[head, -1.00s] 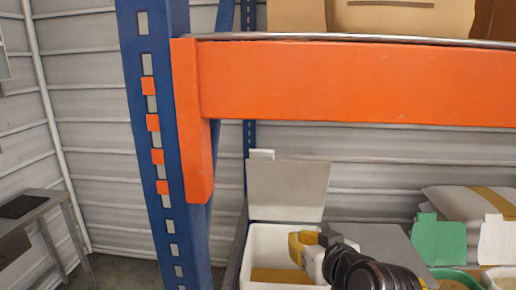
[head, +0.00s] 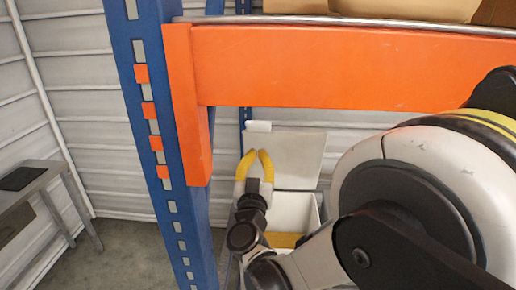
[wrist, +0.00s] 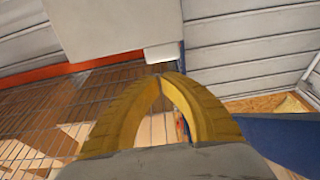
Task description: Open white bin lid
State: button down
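The white bin (head: 290,212) stands on the lower level of the rack, with tan grainy material inside. Its pale lid (head: 300,158) stands raised at the back of the bin, with a small white tab (head: 258,126) on its upper left edge. In the wrist view the lid (wrist: 115,25) fills the upper left, and its tab (wrist: 162,54) is just beyond the fingertips. My gripper (head: 257,153) has yellow fingers pointing up beside the lid's left part. In the wrist view the fingertips (wrist: 160,77) meet with nothing between them. Contact with the lid cannot be told.
An orange beam (head: 330,65) crosses above the bin, and a blue upright post (head: 160,130) stands to the left. Cardboard boxes (head: 410,8) sit above the beam. My arm covers the right side. A grey table (head: 50,180) is at far left, with open floor between.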

aim_at(260, 124)
jog(key=b+x, duration=0.1)
jog(key=x, duration=1.1)
jog(key=shift+w, duration=0.35)
jog(key=x, duration=0.8)
jog(key=shift+w+f+p, duration=0.15)
jog(key=shift+f+p, duration=0.15)
jog(key=shift+f, duration=0.05)
